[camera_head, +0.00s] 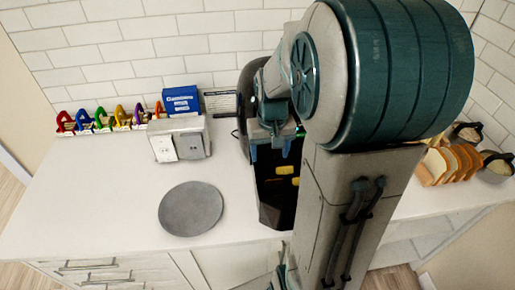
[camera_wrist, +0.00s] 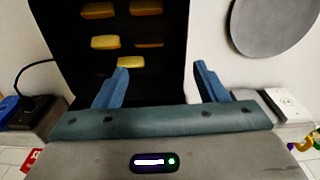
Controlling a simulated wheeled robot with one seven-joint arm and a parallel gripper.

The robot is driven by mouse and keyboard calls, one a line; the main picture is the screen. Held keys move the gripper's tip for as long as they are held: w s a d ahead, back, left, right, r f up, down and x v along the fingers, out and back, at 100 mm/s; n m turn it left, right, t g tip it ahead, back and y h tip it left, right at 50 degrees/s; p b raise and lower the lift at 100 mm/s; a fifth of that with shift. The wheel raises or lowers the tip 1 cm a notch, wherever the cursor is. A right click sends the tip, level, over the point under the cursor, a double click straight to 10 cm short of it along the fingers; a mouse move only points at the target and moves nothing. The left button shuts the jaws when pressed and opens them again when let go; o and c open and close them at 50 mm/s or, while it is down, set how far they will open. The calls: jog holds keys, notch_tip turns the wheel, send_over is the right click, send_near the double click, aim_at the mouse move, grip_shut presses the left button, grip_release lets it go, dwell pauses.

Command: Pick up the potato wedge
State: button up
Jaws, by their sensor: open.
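Several yellow potato wedges (camera_wrist: 104,42) lie spaced apart on a black surface (camera_wrist: 65,45) in the wrist view. The nearest wedge (camera_wrist: 131,62) is just beyond my left fingertip in the picture, and another wedge (camera_wrist: 149,43) looks darker. In the head view two wedges (camera_head: 285,169) show on the black appliance or tray (camera_head: 270,214), and the others are hidden by my arm. My gripper (camera_wrist: 160,78) has its two blue fingers wide apart with nothing between them. In the head view my gripper (camera_head: 270,152) hangs over the back part of the black surface.
A round grey plate (camera_head: 191,208) lies left of the black surface on the white counter (camera_head: 90,215). A white outlet box (camera_head: 180,140), a blue box (camera_head: 181,100) and colourful holders (camera_head: 103,119) stand along the wall. Sliced bread (camera_head: 450,163) sits at right. Front-left counter is clear.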

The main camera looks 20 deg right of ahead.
aim_at(274, 182)
jog(key=shift+m+g, duration=0.3)
jog(key=d+f+b, duration=0.1)
jog(key=f+b, duration=0.2)
jog(key=f, duration=0.2)
jog(key=w+d+f+b, duration=0.1)
jog(key=f+b, duration=0.2)
jog(key=f, duration=0.2)
jog(key=f+b, duration=0.3)
jog(key=f, duration=0.2)
jog(key=shift+w+d+f, duration=0.15)
jog(key=shift+w+d, duration=0.15)
jog(key=shift+d, duration=0.1)
jog(key=c, duration=0.7)
